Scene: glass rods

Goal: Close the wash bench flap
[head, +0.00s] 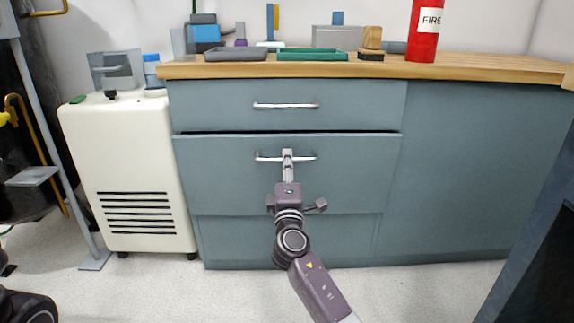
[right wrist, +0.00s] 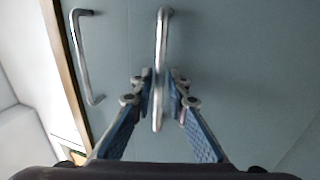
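The wash bench flap (head: 225,178) is the blue-grey front panel below the top drawer front (head: 215,105). A thin dark gap runs along its top edge, and the panel looks slightly tilted out at the top. Its metal bar handle (head: 268,158) also shows in the right wrist view (right wrist: 162,28). My right gripper (head: 287,156) is in front of the flap at the middle of this handle. My left gripper is not in view.
The wooden worktop (head: 460,68) holds trays, small items and a red fire extinguisher (head: 425,32). A white unit (head: 125,165) stands at the left of the bench. A dark panel (head: 535,255) is at the lower right. The floor in front is clear.

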